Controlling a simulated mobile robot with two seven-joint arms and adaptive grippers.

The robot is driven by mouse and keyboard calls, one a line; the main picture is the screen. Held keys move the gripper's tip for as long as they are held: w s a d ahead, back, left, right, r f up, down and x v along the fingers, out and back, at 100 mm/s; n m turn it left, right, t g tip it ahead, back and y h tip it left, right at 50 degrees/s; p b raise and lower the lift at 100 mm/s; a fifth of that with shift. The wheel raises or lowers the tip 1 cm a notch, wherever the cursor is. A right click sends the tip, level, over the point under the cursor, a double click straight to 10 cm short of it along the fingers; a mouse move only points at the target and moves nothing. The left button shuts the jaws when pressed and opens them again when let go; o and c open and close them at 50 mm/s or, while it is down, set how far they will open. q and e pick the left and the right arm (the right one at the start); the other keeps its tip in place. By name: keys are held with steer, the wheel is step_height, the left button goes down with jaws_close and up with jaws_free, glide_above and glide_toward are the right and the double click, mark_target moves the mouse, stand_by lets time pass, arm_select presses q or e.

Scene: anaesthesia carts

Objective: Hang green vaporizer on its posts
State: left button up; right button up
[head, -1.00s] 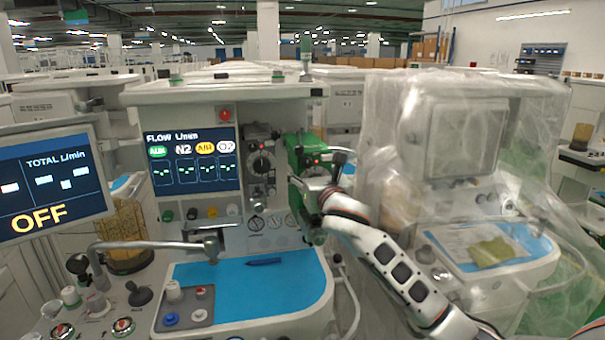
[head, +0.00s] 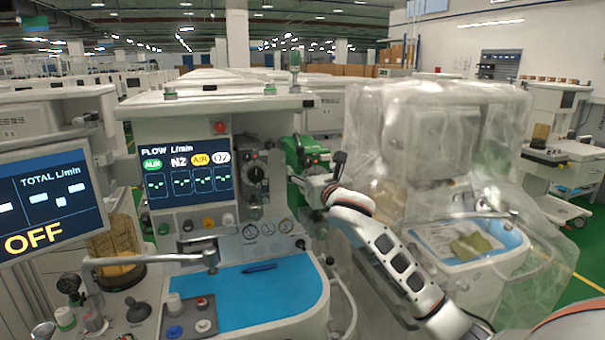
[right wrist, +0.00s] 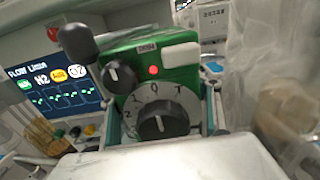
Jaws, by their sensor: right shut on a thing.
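The green vaporizer (head: 291,148) is at the right side of the anaesthesia cart (head: 140,112), beside a grey dial unit (head: 255,178). In the right wrist view the green vaporizer (right wrist: 180,78) faces me, with a black numbered dial, a smaller black knob and a red light. My right gripper (head: 318,186) is shut on it; in the wrist view the gripper (right wrist: 163,128) has a finger at each side of it. The vaporizer's lower part is hidden by my gripper and arm. I cannot make out the posts behind it. My left gripper is not in view.
A machine under clear plastic (head: 430,150) stands close to the right of my right arm. A flow screen (head: 188,170) is left of the dial units. A blue work surface (head: 245,295) with a pen lies below. A jointed metal arm (head: 150,259) reaches across at the left.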

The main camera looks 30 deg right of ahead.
steer(key=shift+w+d+r, duration=0.1)
steer(key=shift+d+r, duration=0.05)
steer(key=shift+r, duration=0.15)
stand_by(0.4)
steer(key=x, duration=1.9)
steer(key=shift+w+f, duration=0.2)
steer(key=shift+w, duration=0.2)
stand_by(0.5)
steer(key=shift+d, duration=0.1)
stand_by(0.6)
